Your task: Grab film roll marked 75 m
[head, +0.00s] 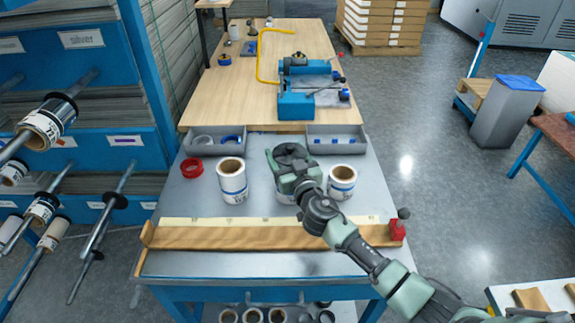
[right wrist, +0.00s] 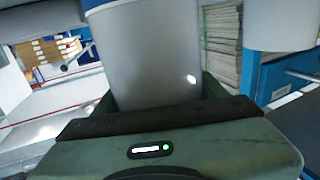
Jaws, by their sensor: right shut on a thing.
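Three white film rolls with blue bands and brown cores stand upright on the grey worktop: a left roll (head: 232,181), a middle roll (head: 285,197) and a right roll (head: 341,183). Their labels are too small to read, so I cannot tell which is marked 75 m. My right gripper (head: 288,160) is over the middle roll and hides most of it. The right wrist view shows the gripper shut on that roll (right wrist: 155,60), with its pale side between the fingers. My left gripper is not in view.
A wooden bar (head: 225,238) runs along the front of the worktop (head: 200,267). A red tape roll (head: 192,168) lies at the left. Grey trays (head: 337,140) and a blue device (head: 300,100) are behind. A shelf with rolls on rods (head: 45,125) stands at the left.

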